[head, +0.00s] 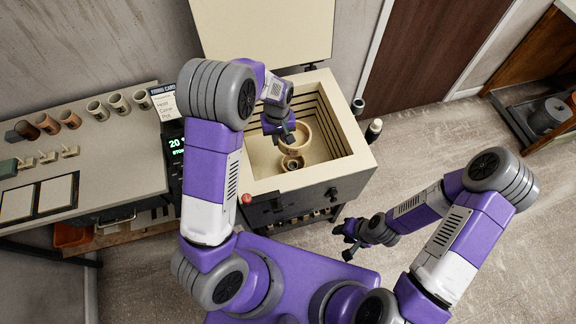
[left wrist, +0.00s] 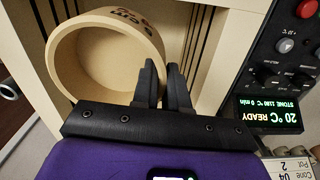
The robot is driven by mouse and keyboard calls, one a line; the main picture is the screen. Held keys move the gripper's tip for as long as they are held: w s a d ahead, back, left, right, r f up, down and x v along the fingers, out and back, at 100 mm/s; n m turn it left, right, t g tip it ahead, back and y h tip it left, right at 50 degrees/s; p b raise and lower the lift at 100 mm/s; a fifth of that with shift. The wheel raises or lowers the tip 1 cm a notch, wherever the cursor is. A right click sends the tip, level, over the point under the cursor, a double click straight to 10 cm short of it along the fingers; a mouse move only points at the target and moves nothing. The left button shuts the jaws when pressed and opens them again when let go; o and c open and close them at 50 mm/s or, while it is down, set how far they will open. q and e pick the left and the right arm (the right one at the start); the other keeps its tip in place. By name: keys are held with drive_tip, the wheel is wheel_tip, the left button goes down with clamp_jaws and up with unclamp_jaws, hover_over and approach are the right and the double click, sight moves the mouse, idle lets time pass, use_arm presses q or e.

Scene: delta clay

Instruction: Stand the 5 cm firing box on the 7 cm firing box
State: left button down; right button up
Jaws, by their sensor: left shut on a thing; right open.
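A cream, ring-shaped firing box (head: 305,133) is inside the open kiln in the head view. In the left wrist view this round box (left wrist: 92,78) fills the upper left, with its hollow toward the camera. It has a dark cm label whose number I cannot read surely. My left gripper (head: 284,137) is shut on its wall; the fingers (left wrist: 165,85) show at its edge in the wrist view. A smaller-looking round piece (head: 293,163) lies just below it in the head view; I cannot tell whether they touch. My right gripper (head: 348,240) is open and empty, outside the kiln.
The kiln (head: 352,165) has high, thick walls around the boxes, and its lid (head: 265,30) stands open behind. A control panel (head: 176,150) is at its left. A table (head: 130,150) with several cups is further left. The floor right of the kiln is mostly clear.

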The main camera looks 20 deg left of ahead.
use_arm(q)
drive_tip(key=w+f+n+b, duration=0.1)
drive_tip(key=f+b, duration=0.3)
drive_tip(key=f, duration=0.5)
drive_tip(key=w+f+n+b, duration=0.2)
drive_tip(key=f+b, duration=0.3)
drive_tip(key=f, duration=0.5)
drive_tip(key=w+f+n+b, duration=0.1)
drive_tip(key=f+b, duration=0.3)
drive_tip(key=f, duration=0.5)
drive_tip(key=shift+w+a+f, duration=0.2)
drive_tip(key=shift+w+f, duration=0.05)
drive_tip(key=shift+w, duration=0.5)
drive_tip(key=shift+b, duration=0.35)
drive_tip(key=shift+f, duration=0.2)
drive_tip(key=c, duration=1.2)
unclamp_jaws()
drive_tip(key=shift+o, duration=0.2)
wheel_tip(320, 180, up, 12)
drive_tip(key=p, duration=0.3)
drive_tip(key=shift+r, duration=0.25)
